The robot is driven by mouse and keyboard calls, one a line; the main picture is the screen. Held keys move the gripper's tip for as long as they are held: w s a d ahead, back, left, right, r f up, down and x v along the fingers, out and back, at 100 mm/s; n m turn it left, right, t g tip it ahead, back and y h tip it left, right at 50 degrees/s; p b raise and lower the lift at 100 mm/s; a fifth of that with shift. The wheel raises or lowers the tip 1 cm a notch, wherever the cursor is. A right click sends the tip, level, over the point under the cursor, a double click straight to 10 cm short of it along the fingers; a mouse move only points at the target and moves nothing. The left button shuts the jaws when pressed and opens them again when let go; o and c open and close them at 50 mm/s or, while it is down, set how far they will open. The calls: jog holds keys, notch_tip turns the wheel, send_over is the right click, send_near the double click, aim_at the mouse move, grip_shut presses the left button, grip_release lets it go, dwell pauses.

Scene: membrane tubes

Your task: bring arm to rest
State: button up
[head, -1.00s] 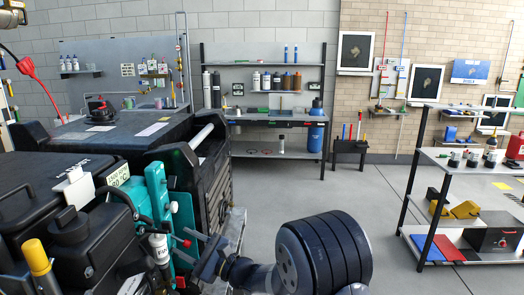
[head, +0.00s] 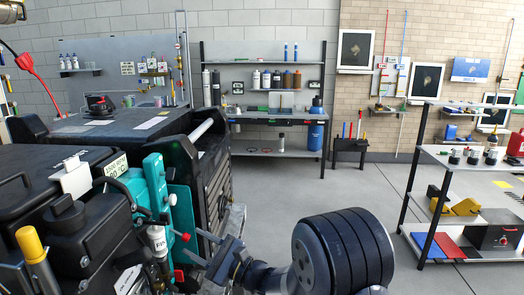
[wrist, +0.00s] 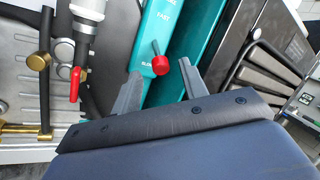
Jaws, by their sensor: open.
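My gripper (head: 203,247) is open and empty at the front of a teal upright unit (head: 155,190). In the wrist view my gripper (wrist: 160,84) has its two grey fingers apart. A red-knobbed lever (wrist: 160,65) on the teal panel shows between and beyond them. I cannot tell whether the fingers touch the panel. My arm reaches in from the lower right of the head view.
Black machinery (head: 65,210) with a yellow-capped post (head: 30,245) fills the left. A red-handled valve (wrist: 76,85) is left of the fingers. A rear shelf (head: 265,150) and a right shelf (head: 470,205) stand beyond clear floor (head: 340,195).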

aim_at(189, 236)
jog(key=x, duration=0.4)
jog(key=shift+s+p, duration=0.15)
jog(key=shift+p, duration=0.2)
jog(key=shift+r+p, duration=0.3)
jog(key=shift+p, duration=0.25)
jog(key=shift+h+p, duration=0.4)
jog(key=shift+p, duration=0.45)
jog(key=p, duration=0.3)
jog(key=r+n+g+h+p, duration=0.1)
jog(key=p, duration=0.3)
jog(key=shift+d+h+p, duration=0.25)
jog(key=shift+h+p, duration=0.05)
